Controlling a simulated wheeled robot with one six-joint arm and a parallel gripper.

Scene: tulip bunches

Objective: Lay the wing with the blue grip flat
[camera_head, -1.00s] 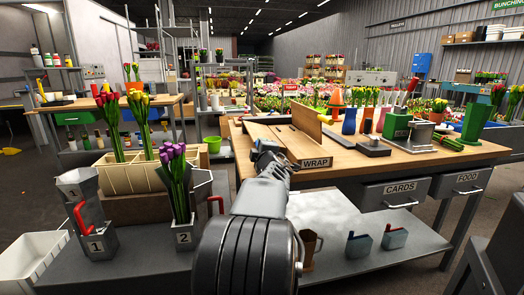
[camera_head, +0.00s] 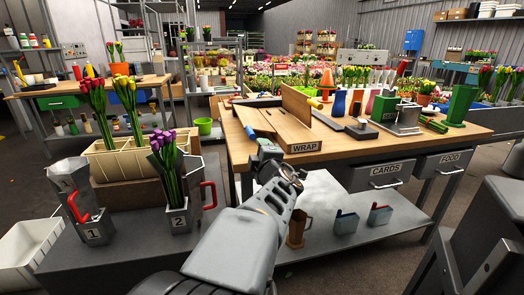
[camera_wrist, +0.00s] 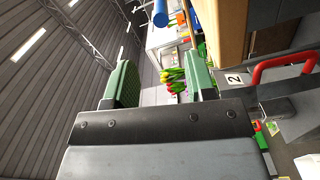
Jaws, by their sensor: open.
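On the wrap table (camera_head: 262,134), a wooden board (camera_head: 297,103) stands upright and tilted behind the WRAP label. A small yellow grip (camera_head: 314,104) shows at its right edge. Another wooden board (camera_head: 258,120) lies to its left. My gripper (camera_head: 282,170) is in front of the table's near left edge, apart from the boards. In the wrist view its green-padded fingers (camera_wrist: 162,82) are apart with nothing between them.
Buckets labelled 1 (camera_head: 95,232) and 2 (camera_head: 180,218), the latter with purple tulips (camera_head: 165,155), stand on a low bench at left. A cream crate (camera_head: 118,163) is behind them. Vases (camera_head: 355,103) and an orange cone (camera_head: 327,78) stand behind the boards.

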